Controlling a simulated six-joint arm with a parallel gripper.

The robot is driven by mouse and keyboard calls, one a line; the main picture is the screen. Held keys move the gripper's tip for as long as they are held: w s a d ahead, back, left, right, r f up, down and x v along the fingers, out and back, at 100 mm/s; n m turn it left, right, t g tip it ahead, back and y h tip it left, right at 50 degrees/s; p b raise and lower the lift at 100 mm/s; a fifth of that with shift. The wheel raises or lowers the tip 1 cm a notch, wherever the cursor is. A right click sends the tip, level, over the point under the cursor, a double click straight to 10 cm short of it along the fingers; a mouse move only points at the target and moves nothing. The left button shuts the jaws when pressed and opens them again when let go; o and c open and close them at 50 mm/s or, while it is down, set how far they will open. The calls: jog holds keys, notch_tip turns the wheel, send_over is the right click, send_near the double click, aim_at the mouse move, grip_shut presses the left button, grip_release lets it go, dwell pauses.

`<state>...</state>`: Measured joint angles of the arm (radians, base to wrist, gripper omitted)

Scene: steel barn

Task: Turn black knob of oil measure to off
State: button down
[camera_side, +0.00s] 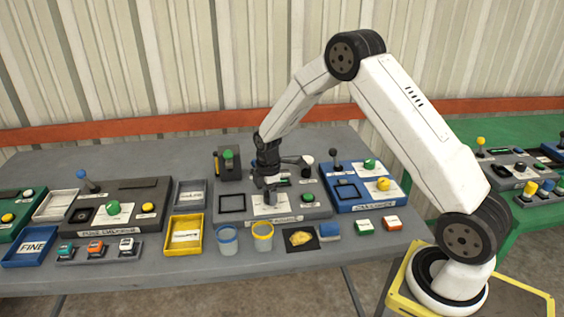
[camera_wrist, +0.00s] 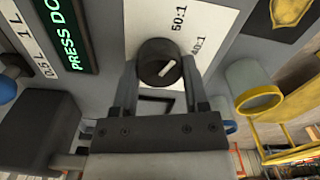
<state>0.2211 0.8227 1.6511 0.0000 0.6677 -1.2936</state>
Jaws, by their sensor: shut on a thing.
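The black knob (camera_wrist: 158,60) sits on a white dial plate (camera_wrist: 190,22) marked 50:1 and 40:1 in the wrist view. Its white pointer line slants toward the upper right of that view. My gripper (camera_wrist: 160,78) has one finger on each side of the knob and is shut on it. In the side view my gripper (camera_side: 270,195) reaches down to the middle of the grey panel (camera_side: 322,211), where it hides the knob. A dark display (camera_wrist: 68,25) with green letters starting "PRESS DO" is left of the knob. No off mark can be read.
A green button (camera_side: 307,197) and a black-framed square (camera_side: 232,203) flank my gripper on the panel. A blue panel (camera_side: 375,203) stands to the right. Blue-rimmed (camera_side: 228,238) and yellow-rimmed (camera_side: 263,236) cups stand in front, beside a yellow tray (camera_side: 168,235).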

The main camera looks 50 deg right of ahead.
jog(key=m, duration=0.7)
jog(key=shift+w, duration=0.1)
jog(key=m, duration=0.3)
jog(key=shift+d+m, duration=0.1)
jog(key=shift+m, duration=0.2)
jog(key=m, duration=0.3)
jog(key=shift+m, duration=0.3)
jog(key=m, duration=0.3)
jog(key=shift+d+m, duration=0.1)
jog(key=shift+m, duration=0.2)
jog(key=m, duration=0.3)
jog(key=shift+m, duration=0.3)
jog(key=m, duration=0.6)
jog(key=shift+d+m, duration=0.1)
jog(key=shift+m, duration=0.2)
jog(key=shift+c, duration=0.5)
grip_release()
